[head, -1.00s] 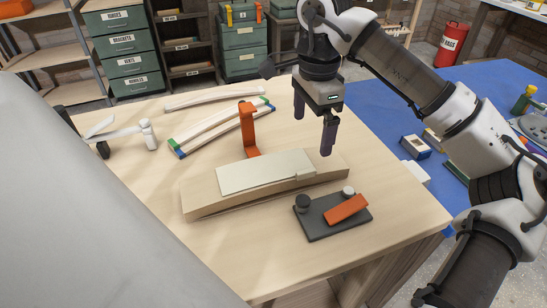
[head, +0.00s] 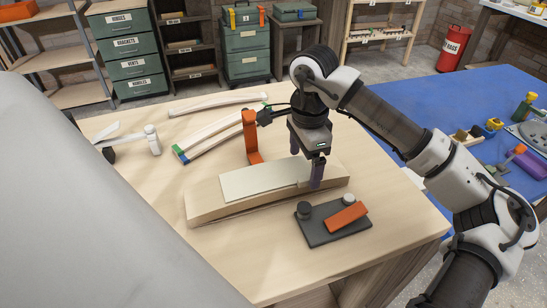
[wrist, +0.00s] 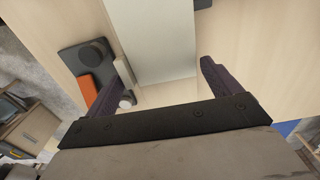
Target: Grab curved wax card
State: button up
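A pale, flat cream card-like piece (head: 262,178) lies along the top of a long light-wood block (head: 215,208). A small thin pale piece (wrist: 122,74) stands at its near right end; I cannot tell which is the curved wax card. My gripper (head: 306,170) points down over the block's right end. In the wrist view my gripper (wrist: 168,76) is open, its dark fingers wide apart, with nothing held. The cream piece (wrist: 165,35) shows between and beyond the fingers. The small pale piece is beside the left finger; contact is unclear.
A dark plate (head: 325,232) with an orange bar (head: 346,217) and knobs sits in front of the block. An orange upright bracket (head: 250,135) stands behind it. Curved pale strips (head: 215,130) lie farther back. The table's front left is clear.

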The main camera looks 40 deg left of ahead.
jog(key=c, duration=0.6)
jog(key=shift+r, duration=0.15)
